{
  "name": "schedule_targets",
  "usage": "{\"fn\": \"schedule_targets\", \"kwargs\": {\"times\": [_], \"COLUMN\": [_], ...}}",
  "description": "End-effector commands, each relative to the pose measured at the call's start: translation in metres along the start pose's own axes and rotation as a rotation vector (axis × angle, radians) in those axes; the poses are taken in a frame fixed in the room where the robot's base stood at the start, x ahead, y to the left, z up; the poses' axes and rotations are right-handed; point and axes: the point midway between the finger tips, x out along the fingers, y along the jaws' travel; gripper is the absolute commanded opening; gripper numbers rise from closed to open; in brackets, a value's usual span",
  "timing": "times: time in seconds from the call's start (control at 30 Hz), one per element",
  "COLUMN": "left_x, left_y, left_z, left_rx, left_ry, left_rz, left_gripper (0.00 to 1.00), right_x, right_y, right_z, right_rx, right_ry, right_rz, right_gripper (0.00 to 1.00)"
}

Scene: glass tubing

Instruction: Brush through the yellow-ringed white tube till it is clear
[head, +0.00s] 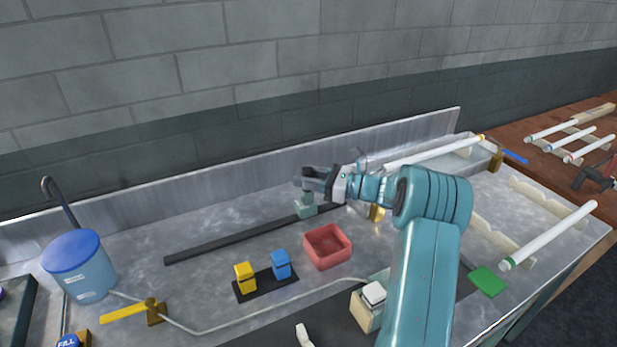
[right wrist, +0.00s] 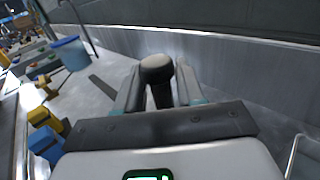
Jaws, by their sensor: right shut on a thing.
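The white tube with the yellow ring (head: 435,152) lies along the back of the metal bench in the head view, with its ring near the right end. My right gripper (head: 310,178) is shut on a dark upright knob (right wrist: 157,72), which stands between its fingers in the right wrist view. Under the gripper, a small pale teal block (head: 305,208) sits on a long dark rail (head: 225,240) to the left of the tube. My left gripper is not in view.
A red tray (head: 313,243), a yellow block (head: 244,276) and a blue block (head: 281,264) stand in front of the rail. A blue-lidded bucket (head: 90,280) is at left. A green-ended white tube (head: 550,235) lies at right. A blue lever (head: 514,156) sticks out beyond the ringed tube.

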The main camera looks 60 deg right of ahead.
Motion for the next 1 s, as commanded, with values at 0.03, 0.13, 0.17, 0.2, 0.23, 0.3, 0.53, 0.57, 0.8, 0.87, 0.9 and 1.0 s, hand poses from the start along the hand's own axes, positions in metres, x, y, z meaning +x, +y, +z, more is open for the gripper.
{"fn": "schedule_targets", "kwargs": {"times": [0.03,0.13,0.17,0.2,0.23,0.3,0.53,0.57,0.8,0.87,0.9,1.0], "left_x": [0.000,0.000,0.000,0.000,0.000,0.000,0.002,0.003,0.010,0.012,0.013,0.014], "left_y": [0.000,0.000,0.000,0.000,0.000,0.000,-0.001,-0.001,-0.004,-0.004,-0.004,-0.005], "left_z": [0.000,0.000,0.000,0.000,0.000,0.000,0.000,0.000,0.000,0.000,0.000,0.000], "left_rx": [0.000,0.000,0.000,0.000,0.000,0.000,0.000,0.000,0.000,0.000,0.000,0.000], "left_ry": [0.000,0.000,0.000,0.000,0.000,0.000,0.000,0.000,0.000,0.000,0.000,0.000], "left_rz": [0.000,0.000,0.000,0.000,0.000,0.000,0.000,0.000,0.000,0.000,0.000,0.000], "left_gripper": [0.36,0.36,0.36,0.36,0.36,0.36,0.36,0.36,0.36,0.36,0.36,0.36], "right_x": [0.000,0.000,0.000,0.000,0.000,-0.001,-0.013,-0.018,-0.079,-0.095,-0.105,-0.128], "right_y": [0.000,0.000,0.000,0.000,0.000,-0.001,-0.002,-0.003,-0.003,-0.003,-0.003,-0.003], "right_z": [-0.001,-0.001,-0.001,-0.001,-0.001,0.000,-0.001,-0.001,-0.002,-0.002,-0.002,-0.002], "right_rx": [0.001,0.001,0.001,0.001,0.001,0.000,0.000,0.000,0.000,0.000,-0.001,0.000], "right_ry": [0.002,0.001,0.001,0.001,0.001,0.001,0.000,0.001,0.002,0.002,0.002,0.002], "right_rz": [0.000,0.000,0.000,0.000,0.000,0.000,-0.003,-0.004,-0.006,-0.006,-0.005,-0.005], "right_gripper": [0.00,0.46,0.46,0.46,0.46,0.46,0.46,0.46,0.46,0.46,0.46,0.46]}}
